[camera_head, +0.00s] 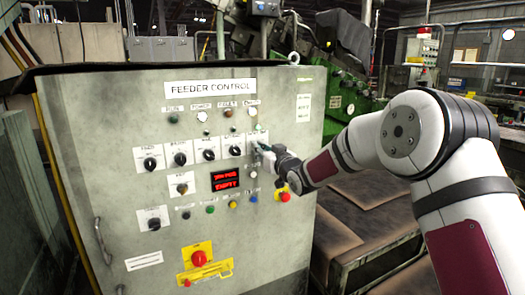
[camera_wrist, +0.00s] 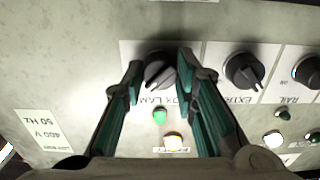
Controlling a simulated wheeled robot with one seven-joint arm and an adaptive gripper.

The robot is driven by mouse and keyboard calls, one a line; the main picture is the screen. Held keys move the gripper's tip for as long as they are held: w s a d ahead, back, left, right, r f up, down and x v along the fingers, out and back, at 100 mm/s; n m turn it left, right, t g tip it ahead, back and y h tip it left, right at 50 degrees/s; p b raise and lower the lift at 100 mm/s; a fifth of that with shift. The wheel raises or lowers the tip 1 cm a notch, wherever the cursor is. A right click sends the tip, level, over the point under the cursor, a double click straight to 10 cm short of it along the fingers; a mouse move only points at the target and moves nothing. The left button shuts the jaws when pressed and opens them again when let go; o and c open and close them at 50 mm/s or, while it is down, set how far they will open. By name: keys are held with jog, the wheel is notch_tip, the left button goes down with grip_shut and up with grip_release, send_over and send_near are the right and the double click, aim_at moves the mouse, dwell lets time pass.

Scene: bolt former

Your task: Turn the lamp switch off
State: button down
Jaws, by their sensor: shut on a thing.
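The lamp switch is a dark rotary knob (camera_wrist: 159,72) on a white label, partly readable as "OX LAM", upside down in the wrist view. My gripper (camera_wrist: 161,65) has its two teal-padded fingers on either side of the knob and is shut on it. In the head view my gripper (camera_head: 262,150) reaches the right end of the upper knob row on the grey feeder control cabinet (camera_head: 100,130). There it largely hides the lamp switch. The knob's exact setting is hard to read between the fingers.
A neighbouring "EXTR" knob (camera_wrist: 243,71) and a "RAIL" knob (camera_wrist: 307,72) sit close beside my fingers. A small green light (camera_wrist: 159,115) lies between them. A red emergency button (camera_head: 199,258) is lower on the cabinet, and another red button (camera_head: 284,196) is below my gripper.

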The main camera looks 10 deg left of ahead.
jog(key=shift+n+b, duration=0.4)
jog(key=shift+b, duration=0.15)
jog(key=n+b, duration=1.7)
jog(key=b, duration=0.3)
jog(key=shift+f, duration=0.1)
jog(key=c, duration=1.3)
grip_release()
jog(key=shift+a, duration=0.1)
jog(key=shift+s, duration=0.1)
